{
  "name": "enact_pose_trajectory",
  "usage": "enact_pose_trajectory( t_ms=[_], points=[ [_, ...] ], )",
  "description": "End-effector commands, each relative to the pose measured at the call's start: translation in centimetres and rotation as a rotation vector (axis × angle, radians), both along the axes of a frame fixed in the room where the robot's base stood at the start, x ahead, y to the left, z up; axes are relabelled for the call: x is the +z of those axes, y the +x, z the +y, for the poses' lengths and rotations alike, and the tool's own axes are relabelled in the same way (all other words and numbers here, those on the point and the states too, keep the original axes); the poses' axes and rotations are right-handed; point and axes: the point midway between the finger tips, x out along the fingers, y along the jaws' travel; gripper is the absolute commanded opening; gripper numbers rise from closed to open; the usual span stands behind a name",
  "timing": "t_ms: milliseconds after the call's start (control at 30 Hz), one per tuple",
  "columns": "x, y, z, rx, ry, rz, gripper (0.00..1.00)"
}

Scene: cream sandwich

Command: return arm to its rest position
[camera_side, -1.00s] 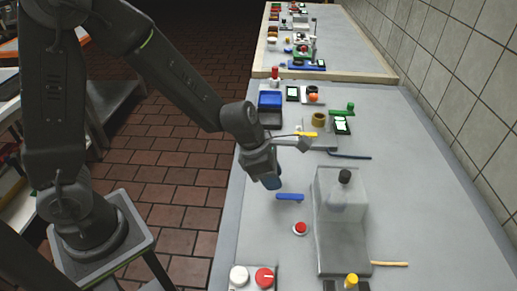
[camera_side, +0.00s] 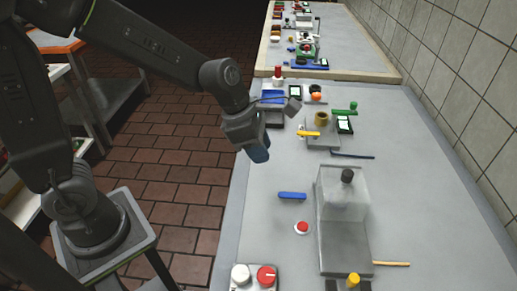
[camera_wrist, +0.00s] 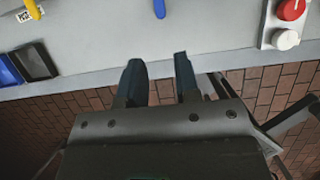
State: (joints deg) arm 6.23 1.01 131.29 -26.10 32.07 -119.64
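My gripper (camera_side: 262,153) hangs at the left edge of the grey bench (camera_side: 420,215) in the side view, raised and clear of the objects. In the wrist view its two dark fingers (camera_wrist: 158,67) stand apart with nothing between them, over the bench edge and the brick floor. A blue bar (camera_side: 292,196) lies on the bench in front of the gripper; its end shows in the wrist view (camera_wrist: 159,8).
A clear-covered machine (camera_side: 342,245) with a black knob, a red button (camera_side: 302,227) and a red-and-white control box (camera_side: 254,279) stand nearer. A blue bin (camera_side: 272,97) and small items lie behind my gripper. The brick floor (camera_side: 165,160) left of the bench is open.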

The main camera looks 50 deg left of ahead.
Motion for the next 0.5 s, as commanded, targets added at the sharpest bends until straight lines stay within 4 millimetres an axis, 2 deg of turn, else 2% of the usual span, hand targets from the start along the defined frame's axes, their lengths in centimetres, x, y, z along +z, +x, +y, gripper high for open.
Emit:
enact_pose_trajectory(
  t_ms=[167, 300, 500],
  points=[
    [2.3, -1.7, 0.8, -0.282, 0.107, -0.111, 0.30],
    [4.6, -4.1, 2.0, -0.649, 0.268, -0.237, 0.30],
    [7.0, -7.7, 3.8, -1.179, 0.530, -0.374, 0.30]
  ],
)
